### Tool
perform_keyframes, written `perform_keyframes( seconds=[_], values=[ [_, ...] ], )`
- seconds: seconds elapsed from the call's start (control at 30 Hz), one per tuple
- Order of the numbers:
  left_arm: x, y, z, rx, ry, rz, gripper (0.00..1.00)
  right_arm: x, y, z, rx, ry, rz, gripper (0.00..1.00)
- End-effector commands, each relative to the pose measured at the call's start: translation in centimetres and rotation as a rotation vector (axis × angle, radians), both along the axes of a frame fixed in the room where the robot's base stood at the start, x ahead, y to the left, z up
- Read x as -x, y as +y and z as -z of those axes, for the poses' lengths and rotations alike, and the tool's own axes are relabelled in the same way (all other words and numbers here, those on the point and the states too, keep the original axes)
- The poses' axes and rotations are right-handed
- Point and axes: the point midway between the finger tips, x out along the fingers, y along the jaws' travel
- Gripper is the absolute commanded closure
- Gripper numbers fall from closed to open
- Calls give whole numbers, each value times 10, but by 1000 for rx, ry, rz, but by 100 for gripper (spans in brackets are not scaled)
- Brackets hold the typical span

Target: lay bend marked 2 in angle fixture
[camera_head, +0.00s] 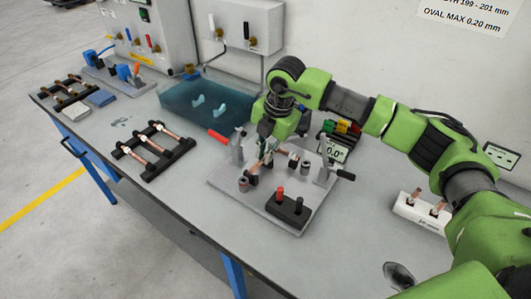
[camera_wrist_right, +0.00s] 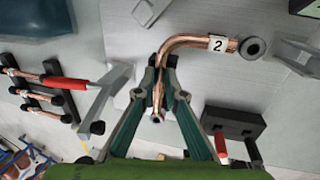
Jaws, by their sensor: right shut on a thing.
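The copper bend marked 2 (camera_wrist_right: 190,41) is L-shaped and carries a white tag with a 2. My right gripper (camera_wrist_right: 160,80) is shut on its straight leg, and the leg's open end points back between the fingers. The other leg runs right to a dark ring (camera_wrist_right: 254,47). In the head view my right gripper (camera_head: 268,142) is low over the angle fixture (camera_head: 232,203), a light plate with posts and clamps. The bend (camera_head: 258,164) shows partly below the fingers. I cannot tell whether it touches the fixture. My left gripper is out of view.
A red-handled clamp (camera_head: 218,136) stands at the plate's left and a black-handled one (camera_head: 345,175) at its right. A black block with red and black knobs (camera_head: 288,207) sits in front. A black rack with copper tubes (camera_head: 153,150) and a blue tray (camera_head: 205,103) lie left and behind.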

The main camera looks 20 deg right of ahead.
Motion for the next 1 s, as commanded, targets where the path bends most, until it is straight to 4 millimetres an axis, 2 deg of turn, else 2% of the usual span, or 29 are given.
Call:
perform_keyframes(
  seconds=[0.03, 0.1, 0.6, 0.63, 0.7, 1.0],
  values=[
    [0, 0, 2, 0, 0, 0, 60, 5, 0, 9, 5, 17, -2, 100],
    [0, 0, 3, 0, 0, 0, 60, 5, 0, 11, 4, 18, -3, 100],
    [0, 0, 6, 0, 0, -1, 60, 6, 1, 15, 4, 22, -3, 100],
    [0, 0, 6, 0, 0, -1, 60, 6, 1, 15, 4, 22, -3, 82],
    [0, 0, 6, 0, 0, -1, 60, 6, 1, 14, 4, 22, -3, 70],
    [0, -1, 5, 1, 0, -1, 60, 6, 1, 14, 4, 21, -5, 70]
  ],
)
